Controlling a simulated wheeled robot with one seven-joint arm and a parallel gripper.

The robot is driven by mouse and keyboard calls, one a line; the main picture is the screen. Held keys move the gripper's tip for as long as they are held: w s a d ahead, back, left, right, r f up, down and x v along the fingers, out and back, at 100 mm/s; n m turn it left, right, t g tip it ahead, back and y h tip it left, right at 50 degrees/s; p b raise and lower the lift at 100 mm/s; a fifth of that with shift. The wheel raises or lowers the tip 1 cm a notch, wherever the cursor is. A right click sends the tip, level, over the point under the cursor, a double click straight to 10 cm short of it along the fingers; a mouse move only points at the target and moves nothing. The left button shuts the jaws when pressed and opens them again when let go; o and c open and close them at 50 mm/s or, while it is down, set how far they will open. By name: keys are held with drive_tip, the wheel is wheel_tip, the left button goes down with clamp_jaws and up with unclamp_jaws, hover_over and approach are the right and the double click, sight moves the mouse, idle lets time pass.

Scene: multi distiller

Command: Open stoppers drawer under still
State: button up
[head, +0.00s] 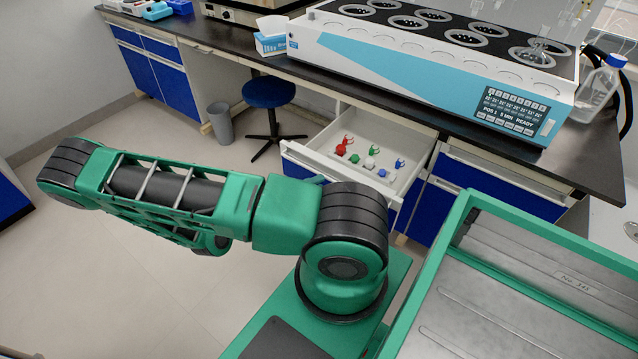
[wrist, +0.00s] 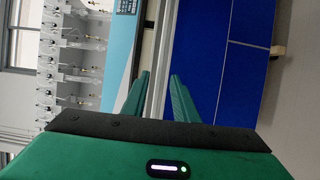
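The still (head: 400,75) is a long white and light-blue unit with round wells on top, standing on the dark bench. Under it, a drawer (head: 410,142) is pulled well out, with red, green, white and blue stoppers (head: 368,163) inside. Its white and blue front is partly hidden behind my arm. In the wrist view my gripper (wrist: 160,88) has its two green fingers apart, with nothing visible held between them. Beyond them are a pale vertical strip and blue cabinet fronts (wrist: 245,70); contact cannot be told. The head view largely hides the gripper behind my arm.
A blue stool (head: 268,92) and a grey bin (head: 220,122) stand left of the drawer. More blue drawers (head: 490,190) are to its right. A tissue box (head: 271,42) and a bottle (head: 598,88) flank the still.

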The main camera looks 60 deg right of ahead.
drive_tip(key=v, duration=0.7)
drive_tip(key=shift+w+a, duration=0.2)
drive_tip(key=shift+a, duration=0.1)
drive_tip(key=s+a+r+t+y, duration=0.2)
drive_tip(key=r+y, duration=0.3)
drive_tip(key=r, duration=0.4)
drive_tip(key=s+a+r+m+t+y, duration=0.1)
drive_tip(key=s+r+t+y, duration=0.1)
drive_tip(key=s+r+y, duration=0.3)
drive_tip(key=s+a+r+t+y, duration=0.2)
drive_tip(key=r+y, duration=0.4)
drive_tip(key=r, duration=0.7)
drive_tip(key=shift+s+a+r+m+t+y, duration=0.4)
drive_tip(key=shift+s+t, duration=0.1)
drive_tip(key=shift+s, duration=0.35)
drive_tip(key=shift+d, duration=0.1)
